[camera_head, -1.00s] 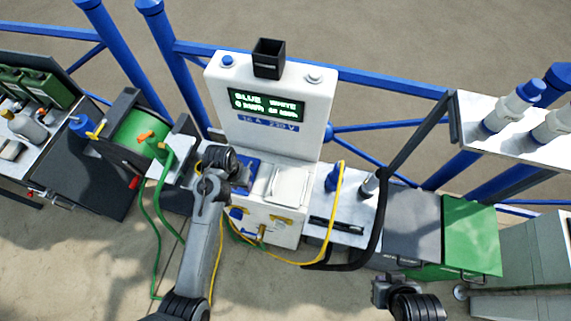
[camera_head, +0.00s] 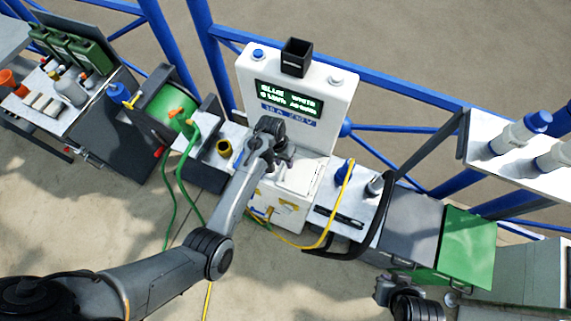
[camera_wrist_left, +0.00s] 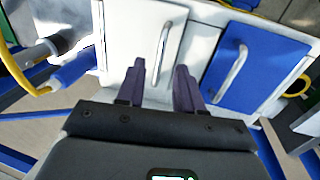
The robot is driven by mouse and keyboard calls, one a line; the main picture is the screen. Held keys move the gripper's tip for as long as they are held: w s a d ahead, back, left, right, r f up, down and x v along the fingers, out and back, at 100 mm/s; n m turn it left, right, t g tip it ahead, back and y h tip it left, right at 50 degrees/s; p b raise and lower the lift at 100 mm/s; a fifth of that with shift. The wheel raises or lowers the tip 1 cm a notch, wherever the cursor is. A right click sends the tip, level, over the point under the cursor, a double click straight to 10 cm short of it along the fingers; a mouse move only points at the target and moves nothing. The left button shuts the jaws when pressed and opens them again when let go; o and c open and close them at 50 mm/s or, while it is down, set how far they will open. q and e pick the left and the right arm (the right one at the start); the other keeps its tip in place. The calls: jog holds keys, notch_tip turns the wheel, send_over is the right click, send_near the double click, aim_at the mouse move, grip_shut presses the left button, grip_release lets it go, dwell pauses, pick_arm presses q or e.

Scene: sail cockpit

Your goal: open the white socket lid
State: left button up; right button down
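The white socket lid (camera_wrist_left: 135,38) shows in the left wrist view with a pale bar handle (camera_wrist_left: 162,52) on it; it is flat, looking closed. In the head view the lid (camera_head: 299,178) is partly hidden by my left gripper (camera_head: 284,156).
A blue lid (camera_wrist_left: 262,72) with its own handle is right of the white lid in the left wrist view. A white display panel (camera_head: 294,100) stands behind the lids. A yellow cable (camera_head: 335,215) and a dark curved bar (camera_head: 385,215) are on the right.

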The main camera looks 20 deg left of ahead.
aim_at(285, 166)
pick_arm(q)
jog(key=shift+d+f, duration=0.2)
jog(key=shift+f, duration=0.6)
jog(key=shift+d+f, duration=0.15)
jog(key=shift+f, duration=0.6)
grip_shut()
dwell(0.4)
